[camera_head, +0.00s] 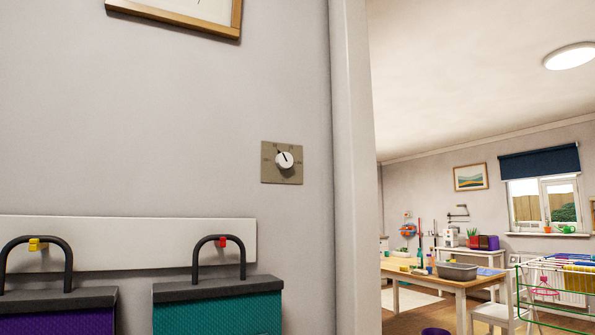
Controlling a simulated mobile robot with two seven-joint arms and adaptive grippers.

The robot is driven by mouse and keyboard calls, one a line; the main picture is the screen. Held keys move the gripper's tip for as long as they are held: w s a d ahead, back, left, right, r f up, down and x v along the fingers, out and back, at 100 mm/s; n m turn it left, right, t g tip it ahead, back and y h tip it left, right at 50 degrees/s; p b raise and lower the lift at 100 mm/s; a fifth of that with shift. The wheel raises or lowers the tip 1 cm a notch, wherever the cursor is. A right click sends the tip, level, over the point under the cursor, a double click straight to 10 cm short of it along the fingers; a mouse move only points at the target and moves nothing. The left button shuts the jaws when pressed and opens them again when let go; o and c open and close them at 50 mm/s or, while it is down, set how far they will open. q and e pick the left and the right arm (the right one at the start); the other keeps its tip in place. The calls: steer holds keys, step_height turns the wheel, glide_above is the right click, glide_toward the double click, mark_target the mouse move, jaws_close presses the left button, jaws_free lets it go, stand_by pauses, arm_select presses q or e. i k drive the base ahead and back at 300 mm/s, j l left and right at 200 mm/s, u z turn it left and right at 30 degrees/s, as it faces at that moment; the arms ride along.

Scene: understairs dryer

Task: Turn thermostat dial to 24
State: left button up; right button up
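The thermostat dial (285,160) is a round white knob with a dark pointer line, set on a square tan wall plate (268,175). It is on the grey wall just left of the white door frame. The pointer leans up and to the left. The markings around the knob are too small to read. Neither of my grippers shows in the head view.
A purple box (60,318) and a teal box (218,315) with black handles hang at a white board (130,230) below left. A white door frame (352,180) stands right of the dial. Beyond it are a table (455,283), a chair and a drying rack (560,285).

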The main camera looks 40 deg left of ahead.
mark_target(284, 161)
steer(key=i+l+u, duration=0.1)
steer(key=i+u, duration=0.2)
steer(key=u, duration=0.15)
steer(key=i+l+u, duration=0.2)
steer(key=u, duration=0.25)
steer(key=i+l+u, duration=0.25)
steer(key=u, duration=0.15)
steer(key=i+l+u, duration=0.15)
steer(key=l+u, duration=0.3)
